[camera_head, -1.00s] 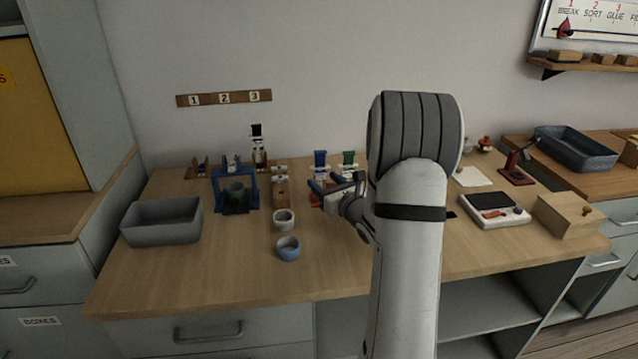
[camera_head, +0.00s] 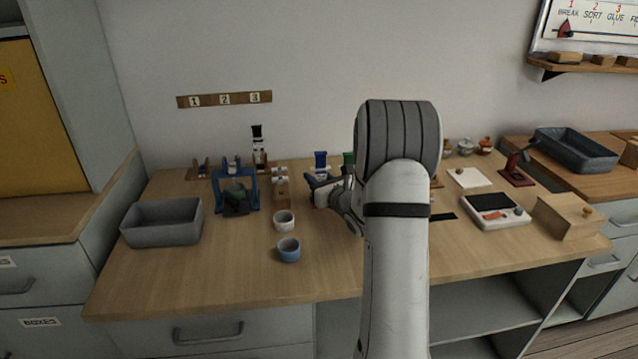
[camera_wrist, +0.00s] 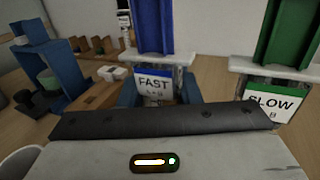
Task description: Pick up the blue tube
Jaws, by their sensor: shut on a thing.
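The blue tube (camera_head: 320,159) stands upright at the back middle of the bench. In the wrist view the blue tube (camera_wrist: 152,28) rises just ahead of my gripper, with a white label reading FAST. My gripper (camera_head: 320,186) is at the lower part of this tube and shut on it. In the wrist view the dark bar of my gripper hides the tube's foot and most of the fingers. I cannot tell whether the tube is clear of its support.
A green tube (camera_wrist: 288,32) labelled SLOW stands close on the right. A blue frame (camera_head: 253,190) stands to the left. A white cup (camera_head: 284,221) and a blue cup (camera_head: 288,250) stand in front. A grey bin (camera_head: 162,222) is at far left. The bench front is clear.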

